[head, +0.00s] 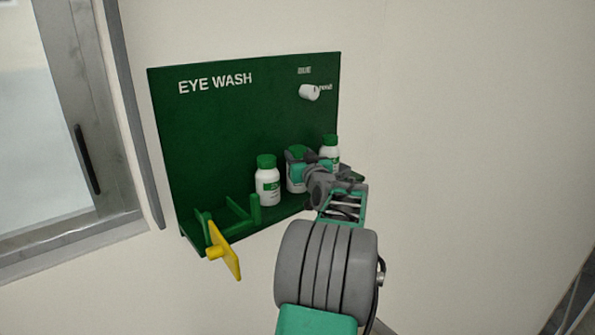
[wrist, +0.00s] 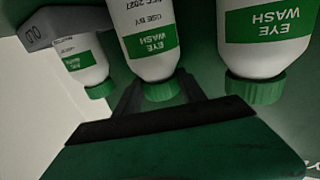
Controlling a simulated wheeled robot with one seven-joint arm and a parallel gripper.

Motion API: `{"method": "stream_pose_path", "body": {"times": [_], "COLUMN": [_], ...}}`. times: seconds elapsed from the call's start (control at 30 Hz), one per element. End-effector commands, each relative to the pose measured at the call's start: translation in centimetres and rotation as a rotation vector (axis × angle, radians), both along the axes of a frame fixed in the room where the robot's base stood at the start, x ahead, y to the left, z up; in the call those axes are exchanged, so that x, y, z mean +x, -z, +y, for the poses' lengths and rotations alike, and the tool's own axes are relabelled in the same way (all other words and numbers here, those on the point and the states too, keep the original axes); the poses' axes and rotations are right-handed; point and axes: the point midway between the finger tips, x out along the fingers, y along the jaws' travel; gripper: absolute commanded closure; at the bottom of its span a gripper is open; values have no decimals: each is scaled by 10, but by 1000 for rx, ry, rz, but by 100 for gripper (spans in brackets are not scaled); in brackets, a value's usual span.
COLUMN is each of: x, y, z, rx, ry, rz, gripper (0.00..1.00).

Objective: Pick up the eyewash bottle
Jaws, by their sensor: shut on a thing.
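The right bottle (head: 330,146) is partly hidden behind my gripper. Whether the held bottle touches the shelf is hidden.
A green bracket (head: 240,212) and a yellow handle (head: 225,250) are at the board's lower left. A white knob (head: 309,92) sticks out at the upper right. A window frame (head: 85,130) stands to the left. The wall to the right is clear.

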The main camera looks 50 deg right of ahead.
Motion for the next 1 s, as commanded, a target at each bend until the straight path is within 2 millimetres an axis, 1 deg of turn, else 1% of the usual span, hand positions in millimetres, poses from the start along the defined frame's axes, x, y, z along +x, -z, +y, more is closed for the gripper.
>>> {"method": "stream_pose_path", "body": {"times": [0.27,0.37,0.47,0.57,0.67,0.8,0.9,1.0], "x": [0,0,0,0,-17,-46,-75,-97], "y": [-2,-7,-18,-36,-54,-93,-104,-116], "z": [0,0,0,0,9,24,39,52], "rx": [-3,-5,-7,-9,-9,-12,-9,-6], "ry": [0,0,0,0,2,4,7,6], "rz": [-2,-2,-3,-4,-4,-4,-2,-2], "gripper": [100,100,100,100,100,100,100,100]}}
